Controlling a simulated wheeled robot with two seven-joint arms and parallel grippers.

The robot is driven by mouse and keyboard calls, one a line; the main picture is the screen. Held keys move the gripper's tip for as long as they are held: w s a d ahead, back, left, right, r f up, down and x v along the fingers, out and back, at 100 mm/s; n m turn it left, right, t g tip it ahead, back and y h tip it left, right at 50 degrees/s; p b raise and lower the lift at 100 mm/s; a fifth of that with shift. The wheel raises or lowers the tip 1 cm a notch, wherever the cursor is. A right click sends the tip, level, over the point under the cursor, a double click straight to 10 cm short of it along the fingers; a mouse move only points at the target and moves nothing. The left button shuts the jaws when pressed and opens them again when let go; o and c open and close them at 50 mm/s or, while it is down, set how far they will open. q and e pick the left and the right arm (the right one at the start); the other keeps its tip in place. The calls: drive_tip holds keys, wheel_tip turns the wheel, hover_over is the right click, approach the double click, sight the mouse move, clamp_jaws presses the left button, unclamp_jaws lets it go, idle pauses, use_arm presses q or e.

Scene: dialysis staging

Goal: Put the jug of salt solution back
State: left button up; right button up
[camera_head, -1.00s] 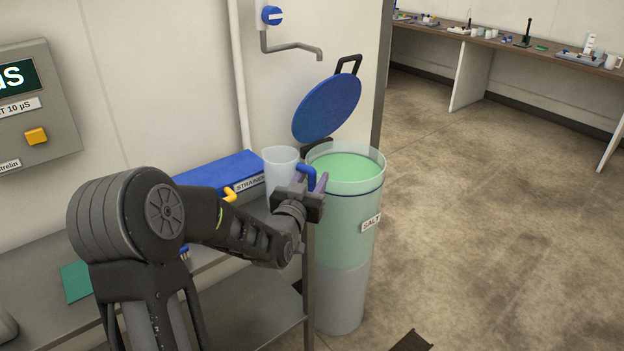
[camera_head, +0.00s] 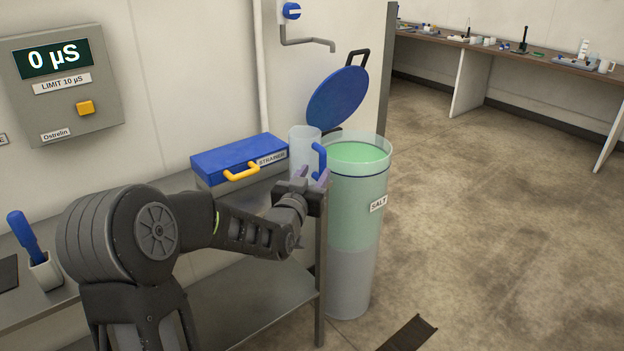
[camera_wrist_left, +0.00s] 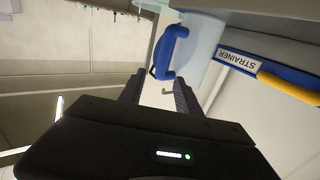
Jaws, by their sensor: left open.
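The jug (camera_head: 303,145) is translucent and pale with a blue handle (camera_head: 319,161). It is upright at the right end of the steel table, beside the blue strainer box; my gripper hides its base. My left gripper (camera_head: 313,176) is open and empty just in front of and below the handle. In the left wrist view the blue handle (camera_wrist_left: 168,48) lies just beyond the two fingertips (camera_wrist_left: 158,83), with an apparent gap, and part of the jug (camera_wrist_left: 201,45) shows behind it. My right gripper is not in view.
A tall bin labelled SALT (camera_head: 352,215) with green contents stands right of the table, its blue lid (camera_head: 338,97) raised. The strainer box (camera_head: 235,157) has a yellow handle. A tap (camera_head: 310,42) hangs above.

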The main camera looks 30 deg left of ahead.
use_arm(q)
drive_tip(key=shift+f, duration=0.1)
idle(0.7)
drive_tip(key=s+d+f+g+h, duration=0.35)
drive_tip(key=d+f, duration=0.75)
drive_tip(key=f, duration=0.5)
drive_tip(key=s+d+f+g+h, duration=0.3)
drive_tip(key=s+d+f+g, duration=0.2)
drive_tip(key=d+f, duration=0.8)
drive_tip(key=s+d+f+g, duration=0.2)
drive_tip(key=s+d+f, duration=0.2)
drive_tip(key=s, duration=0.5)
drive_tip(key=s+d+f+g+h, duration=0.1)
drive_tip(key=s+d+f+g, duration=0.2)
drive_tip(key=s+f, duration=0.4)
drive_tip(key=s+d+f+m+g+h, duration=0.1)
drive_tip(key=s+d+f+g, duration=0.2)
drive_tip(key=s, duration=0.7)
wheel_tip(320, 180, down, 2)
drive_tip(key=shift+s+d+f, duration=0.15)
drive_tip(key=shift+s+d, duration=0.25)
drive_tip(key=shift+d, duration=0.45)
drive_tip(key=shift+w, duration=0.1)
